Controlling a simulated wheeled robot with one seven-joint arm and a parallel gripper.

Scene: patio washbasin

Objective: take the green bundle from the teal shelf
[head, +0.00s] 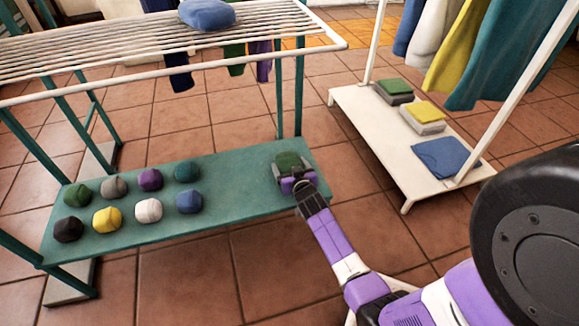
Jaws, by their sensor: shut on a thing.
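The teal shelf (225,208) is the low board under the white drying rack. A green bundle (288,160) is at the shelf's right end, apart from the other bundles. My gripper (291,173) is at this bundle and shut on it; the fingers partly cover its near side. I cannot tell whether the bundle touches the shelf or is just above it. Another green bundle (77,195) sits at the shelf's left end, in the back row.
Several other bundles, including a yellow one (107,220) and a blue one (189,201), stand in two rows on the shelf's left half. The white rack (170,40) overhangs the shelf's back. A white low platform (370,130) with folded cloths stands at right.

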